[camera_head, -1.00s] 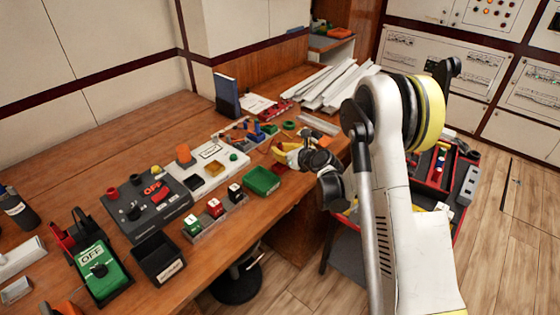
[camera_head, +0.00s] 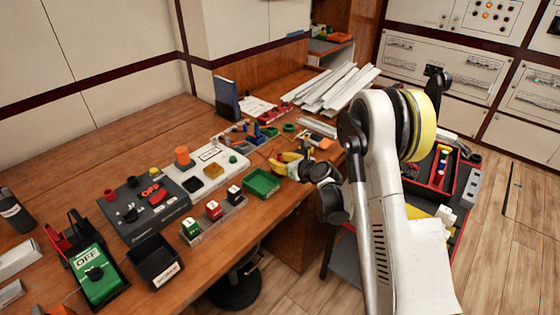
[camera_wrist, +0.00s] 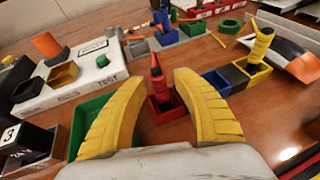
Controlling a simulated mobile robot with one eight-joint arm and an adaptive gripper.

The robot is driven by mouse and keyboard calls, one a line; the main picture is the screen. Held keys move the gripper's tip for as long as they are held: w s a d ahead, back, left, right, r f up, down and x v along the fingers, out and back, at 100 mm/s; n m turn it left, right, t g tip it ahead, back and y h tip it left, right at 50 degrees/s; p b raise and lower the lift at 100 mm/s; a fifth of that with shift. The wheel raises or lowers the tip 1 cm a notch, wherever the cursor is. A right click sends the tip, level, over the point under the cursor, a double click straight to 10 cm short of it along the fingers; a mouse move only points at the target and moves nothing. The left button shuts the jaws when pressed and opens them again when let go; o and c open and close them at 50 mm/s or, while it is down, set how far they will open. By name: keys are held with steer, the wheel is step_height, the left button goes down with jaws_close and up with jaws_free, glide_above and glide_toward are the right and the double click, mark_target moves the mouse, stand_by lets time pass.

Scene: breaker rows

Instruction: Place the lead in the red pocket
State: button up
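My gripper (camera_head: 288,161) is over the right part of the bench, just right of the green bin. In the wrist view its two yellow fingers (camera_wrist: 160,76) are spread apart with a gap between them. A red lead (camera_wrist: 155,68) stands upright between the fingertips, with clear space on both sides. Its lower end appears to be inside the small red pocket (camera_wrist: 166,110); how deep it sits I cannot tell. In the head view my gripper hides the lead and the red pocket.
Blue (camera_wrist: 218,84) and yellow (camera_wrist: 247,78) pockets stand right of the red one, with a yellow piece (camera_wrist: 262,42) upright in the yellow. A green bin (camera_head: 262,182) is close by on the left. An orange-and-black tool (camera_wrist: 286,56) lies at the right.

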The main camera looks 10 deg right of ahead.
steer(key=shift+s+d+r, duration=0.1)
steer(key=shift+s+r, duration=0.1)
steer(key=shift+r, duration=0.05)
steer(key=p+v, duration=0.3)
steer(key=v, duration=0.8)
steer(key=s+a+r+n+g+h, duration=0.1)
steer(key=s+a+r+n+g, duration=0.3)
steer(key=s+r+n, duration=0.95)
steer(key=s+r+n+g+h, duration=0.1)
steer(key=s+r+n+h, duration=0.1)
steer(key=s+n, duration=1.6)
steer(key=shift+s+g+h, duration=0.3)
steer(key=shift+h, duration=0.6)
steer(key=shift+d+f, duration=0.1)
